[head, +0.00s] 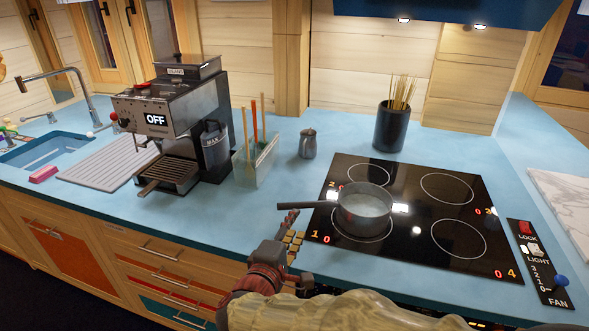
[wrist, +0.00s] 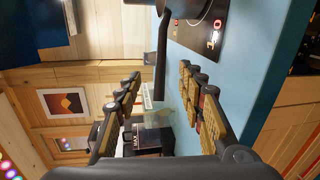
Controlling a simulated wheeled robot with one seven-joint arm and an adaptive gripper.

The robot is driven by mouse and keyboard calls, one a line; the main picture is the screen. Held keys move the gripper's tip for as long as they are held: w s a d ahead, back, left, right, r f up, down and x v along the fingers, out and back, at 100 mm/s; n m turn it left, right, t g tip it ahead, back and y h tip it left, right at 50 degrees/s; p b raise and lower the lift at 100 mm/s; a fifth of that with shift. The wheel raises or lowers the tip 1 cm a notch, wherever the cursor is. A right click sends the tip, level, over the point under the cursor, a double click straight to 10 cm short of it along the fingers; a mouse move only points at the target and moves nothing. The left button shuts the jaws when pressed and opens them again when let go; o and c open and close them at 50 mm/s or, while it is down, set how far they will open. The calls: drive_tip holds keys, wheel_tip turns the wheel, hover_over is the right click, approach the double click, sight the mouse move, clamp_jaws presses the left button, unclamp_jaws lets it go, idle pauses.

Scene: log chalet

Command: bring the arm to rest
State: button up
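My gripper (head: 290,232) is in front of the counter's front edge, close to the handle end of a grey saucepan (head: 364,207). My arm reaches in from the bottom of the head view. In the wrist view my gripper (wrist: 161,76) has its two padded fingers wide apart. The dark saucepan handle (wrist: 162,50) shows between the fingertips there; I cannot tell whether it lies between them or beyond them. No finger visibly touches it. The saucepan sits on the front left ring of the black hob.
The hob (head: 470,262) has a switch panel (head: 540,262) to its right. A coffee machine (head: 180,125), a utensil holder (head: 257,160), a small metal jug (head: 308,144) and a black pot of sticks (head: 392,128) stand on the blue counter (head: 240,215). Drawers lie below the edge.

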drive_tip(key=s+d+r+m+g+h+p, duration=0.15)
drive_tip(key=s+d+m+g, duration=0.35)
drive_tip(key=d, duration=0.5)
drive_tip(key=s+d+r+m+g+h+p, duration=0.1)
drive_tip(key=s+d+m+g+p, duration=0.15)
drive_tip(key=s+d, duration=0.6)
drive_tip(key=s+d+m+g+y+p, duration=0.25)
drive_tip(key=s+d+m+y, duration=0.2)
drive_tip(key=s, duration=0.25)
drive_tip(key=s+a+r+m+y, duration=0.3)
drive_tip(key=s+a+r, duration=0.1)
drive_tip(key=shift+a+r+t+p, duration=0.25)
drive_tip(key=shift+a+t+p, duration=0.05)
drive_tip(key=shift+s, duration=0.1)
drive_tip(key=shift+c, duration=0.2)
